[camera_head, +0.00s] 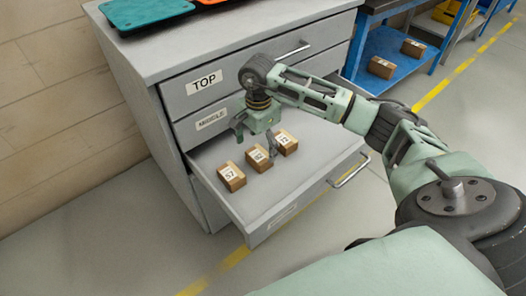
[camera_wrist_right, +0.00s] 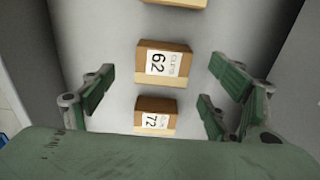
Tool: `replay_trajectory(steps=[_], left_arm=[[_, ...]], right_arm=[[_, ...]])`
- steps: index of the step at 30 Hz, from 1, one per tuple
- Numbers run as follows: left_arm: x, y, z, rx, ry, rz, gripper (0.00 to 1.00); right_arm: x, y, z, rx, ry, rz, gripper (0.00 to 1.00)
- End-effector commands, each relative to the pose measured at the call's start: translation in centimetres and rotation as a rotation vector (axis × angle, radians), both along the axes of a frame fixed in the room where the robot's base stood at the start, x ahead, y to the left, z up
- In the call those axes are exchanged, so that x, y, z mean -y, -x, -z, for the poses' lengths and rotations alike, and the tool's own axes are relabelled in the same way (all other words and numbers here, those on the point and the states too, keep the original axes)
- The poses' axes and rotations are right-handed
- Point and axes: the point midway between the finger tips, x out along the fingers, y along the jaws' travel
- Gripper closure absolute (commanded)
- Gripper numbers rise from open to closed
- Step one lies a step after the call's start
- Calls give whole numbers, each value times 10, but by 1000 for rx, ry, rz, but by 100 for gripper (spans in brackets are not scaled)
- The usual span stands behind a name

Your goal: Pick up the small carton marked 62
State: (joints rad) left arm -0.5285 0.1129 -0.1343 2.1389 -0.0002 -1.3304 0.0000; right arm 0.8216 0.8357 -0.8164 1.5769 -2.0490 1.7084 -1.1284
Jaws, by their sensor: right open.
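The small carton marked 62 (camera_wrist_right: 163,63) is a brown box with a white label, lying in the open bottom drawer (camera_head: 262,212). In the head view it is the middle carton (camera_head: 257,160) of a row of three, its label partly covered by a finger. My right gripper (camera_head: 256,139) is over the row, pointing down, open and empty. In the right wrist view its fingers (camera_wrist_right: 161,76) stand wide on both sides of the carton, apart from it. My left gripper is not in view.
Carton 57 (camera_head: 231,177) and carton 72 (camera_head: 286,142) flank it closely; 72 also shows in the wrist view (camera_wrist_right: 155,118). The cabinet's top and middle drawers (camera_head: 212,119) are shut above. Drawer walls bound the space. A blue shelf (camera_head: 385,45) holds more cartons.

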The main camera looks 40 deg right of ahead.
Motion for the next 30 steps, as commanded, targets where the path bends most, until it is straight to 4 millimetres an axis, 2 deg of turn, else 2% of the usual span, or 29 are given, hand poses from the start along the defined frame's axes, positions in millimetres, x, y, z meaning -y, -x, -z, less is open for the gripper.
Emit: replay_trajectory(steps=[10,20,30], left_arm=[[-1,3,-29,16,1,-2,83],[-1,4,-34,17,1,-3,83],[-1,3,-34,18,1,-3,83]], right_arm=[[2,-4,49,-1,-2,1,20],[2,-4,55,1,0,0,20],[2,-4,55,1,0,0,49]])
